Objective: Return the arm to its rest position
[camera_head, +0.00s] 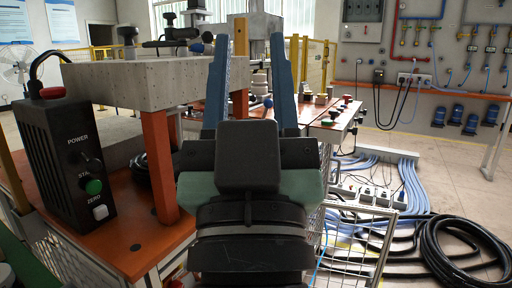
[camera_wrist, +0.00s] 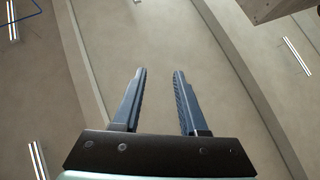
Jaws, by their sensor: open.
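My gripper (camera_head: 250,85) is in the centre of the head view, its two blue fingers pointing up and spread wide apart. Nothing is between the fingers. In the wrist view my gripper (camera_wrist: 158,80) is also open and empty, against a plain pale ceiling or wall with strip lights. My wrist and forearm fill the lower middle of the head view and hide what is behind them. The gripper shows to the right of the grey perforated block table in the picture; whether they are close in depth I cannot tell.
A black control box (camera_head: 65,160) with knobs stands at left on an orange bench (camera_head: 130,245), beside the grey perforated table (camera_head: 130,85). Another workbench (camera_head: 325,125) is behind. Black hoses (camera_head: 465,250) and blue cables (camera_head: 400,180) lie on the floor at right. Open floor (camera_head: 450,165) shows at far right.

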